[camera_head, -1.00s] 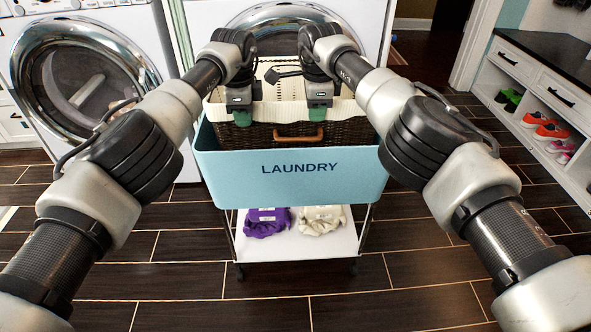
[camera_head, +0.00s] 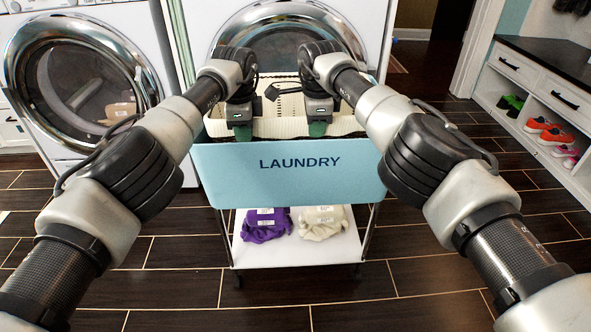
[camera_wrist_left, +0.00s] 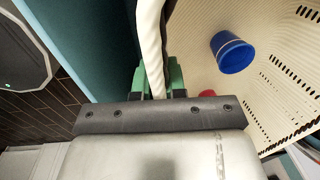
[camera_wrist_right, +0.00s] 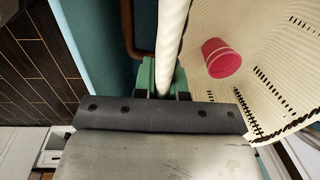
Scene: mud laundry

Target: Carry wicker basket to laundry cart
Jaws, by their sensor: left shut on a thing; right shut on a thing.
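The wicker basket (camera_head: 278,127) with its cream liner sits low inside the blue bin of the laundry cart (camera_head: 290,185). Only its liner and rim show above the bin's front wall in the head view; its wicker front is hidden. My left gripper (camera_head: 242,133) is shut on the near rim at the left. My right gripper (camera_head: 318,129) is shut on the same rim farther right. The wrist views show the rim between the green fingers. A blue cup (camera_wrist_left: 231,54) and a red cup (camera_wrist_right: 222,58) lie in the basket. Whether the basket touches the bin floor is hidden.
The cart's white lower shelf (camera_head: 300,252) holds a purple cloth bundle (camera_head: 265,224) and a cream one (camera_head: 322,221). Front-loading machines (camera_head: 80,85) stand behind. A shoe bench (camera_head: 535,100) is at the right. The dark wood floor around the cart is clear.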

